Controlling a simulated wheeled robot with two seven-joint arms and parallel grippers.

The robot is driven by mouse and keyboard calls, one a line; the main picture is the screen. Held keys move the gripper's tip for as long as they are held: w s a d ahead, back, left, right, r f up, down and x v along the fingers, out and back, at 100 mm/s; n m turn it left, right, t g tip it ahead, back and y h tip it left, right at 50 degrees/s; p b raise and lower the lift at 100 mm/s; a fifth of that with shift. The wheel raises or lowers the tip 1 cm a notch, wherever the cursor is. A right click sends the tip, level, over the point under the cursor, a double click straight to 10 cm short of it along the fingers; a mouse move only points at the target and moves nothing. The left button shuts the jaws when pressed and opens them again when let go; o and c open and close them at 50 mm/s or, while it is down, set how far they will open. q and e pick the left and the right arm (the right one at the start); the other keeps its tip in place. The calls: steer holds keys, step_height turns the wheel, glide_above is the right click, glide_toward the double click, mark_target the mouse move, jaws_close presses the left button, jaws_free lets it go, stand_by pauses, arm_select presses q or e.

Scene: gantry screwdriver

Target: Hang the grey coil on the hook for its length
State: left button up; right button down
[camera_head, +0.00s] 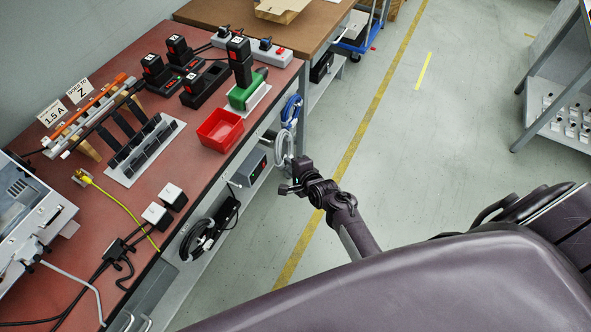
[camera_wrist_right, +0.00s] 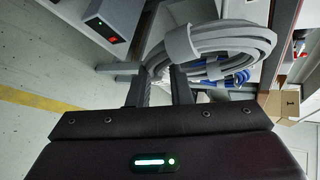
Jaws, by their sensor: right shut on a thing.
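The grey coil (camera_head: 284,146) is at the front edge of the red-brown bench, below and in front of the blue coil (camera_head: 291,111). In the right wrist view the grey coil (camera_wrist_right: 232,40) is a large loop bound with a wide grey band, and its near end passes between my fingertips. My right gripper (camera_head: 286,188) is shut on the grey coil; its fingers also show in the wrist view (camera_wrist_right: 160,78). The blue coil (camera_wrist_right: 238,78) is partly hidden behind the grey one. I cannot see clearly whether a hook bears the grey coil. My left gripper is not in view.
A grey box with a red button (camera_head: 250,168) stands on the under-bench shelf near the coil. A red bin (camera_head: 220,130) sits near the bench edge.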

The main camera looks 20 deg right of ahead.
steer(key=w+a+f+b, duration=0.1)
steer(key=w+a+b, duration=0.2)
steer(key=w+b, duration=0.1)
steer(key=shift+w+a+f, duration=0.2)
steer(key=shift+w+a, duration=0.1)
stand_by(0.5)
stand_by(0.5)
steer(key=c, duration=1.3)
jaws_free()
steer(key=shift+a, duration=0.1)
steer(key=shift+o, duration=0.3)
steer(key=shift+f, duration=0.1)
